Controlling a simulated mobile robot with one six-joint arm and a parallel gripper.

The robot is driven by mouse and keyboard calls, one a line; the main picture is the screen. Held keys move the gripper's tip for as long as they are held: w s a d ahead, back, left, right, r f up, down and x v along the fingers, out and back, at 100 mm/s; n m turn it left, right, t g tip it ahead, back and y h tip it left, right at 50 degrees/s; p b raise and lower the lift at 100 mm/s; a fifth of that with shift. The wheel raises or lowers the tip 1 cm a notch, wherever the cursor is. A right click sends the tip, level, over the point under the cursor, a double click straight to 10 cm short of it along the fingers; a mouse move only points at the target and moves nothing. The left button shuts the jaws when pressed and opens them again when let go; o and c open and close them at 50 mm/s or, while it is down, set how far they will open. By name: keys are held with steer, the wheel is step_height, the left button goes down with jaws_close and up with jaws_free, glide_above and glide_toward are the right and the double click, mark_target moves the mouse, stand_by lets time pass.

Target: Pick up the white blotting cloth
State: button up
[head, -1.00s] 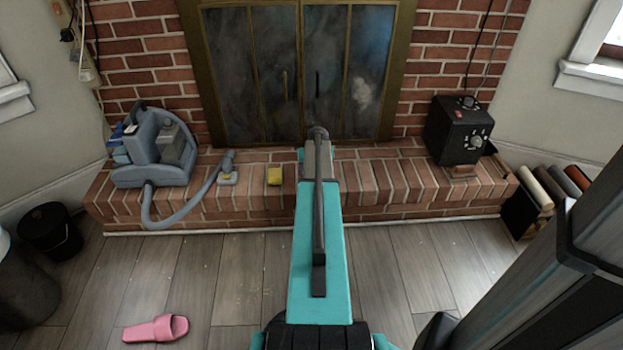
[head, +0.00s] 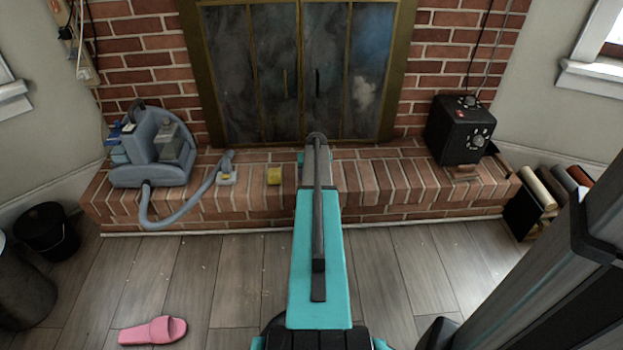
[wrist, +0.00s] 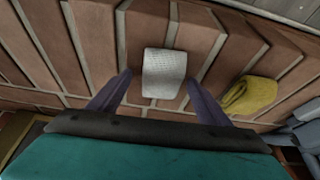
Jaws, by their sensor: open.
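The white blotting cloth (wrist: 164,74) lies on the brick hearth in the wrist view. It is a small, pale, textured block shape. My gripper (wrist: 160,80) is open, with one dark finger on each side of the cloth in the picture. There is a gap between each finger and the cloth, and I cannot tell how high the fingers are above the bricks. In the head view the cloth is hidden behind my arm.
A yellow cloth (wrist: 249,95) lies on the hearth near the cloth; it also shows in the head view (head: 274,176). A blue-grey carpet cleaner (head: 155,150) with a hose stands left. A black box heater (head: 461,129) stands right. A pink slipper (head: 153,331) lies on the floor.

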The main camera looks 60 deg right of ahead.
steer(key=c, duration=1.1)
steer(key=shift+r, duration=0.15)
steer(key=shift+r+p, duration=0.4)
steer(key=shift+r, duration=0.2)
steer(key=shift+p+v, duration=0.6)
steer(key=shift+v, duration=0.6)
steer(key=s+a+p, duration=0.1)
steer(key=s+a, duration=0.1)
steer(key=a, duration=0.2)
steer(key=s+a+r+p, duration=0.1)
steer(key=s+a, duration=0.2)
steer(key=a, duration=0.1)
steer(key=s+a+p, duration=0.1)
steer(key=s+a, duration=0.1)
steer(key=a, duration=0.3)
steer(key=shift+s+r, duration=0.15)
steer(key=shift+s, duration=0.25)
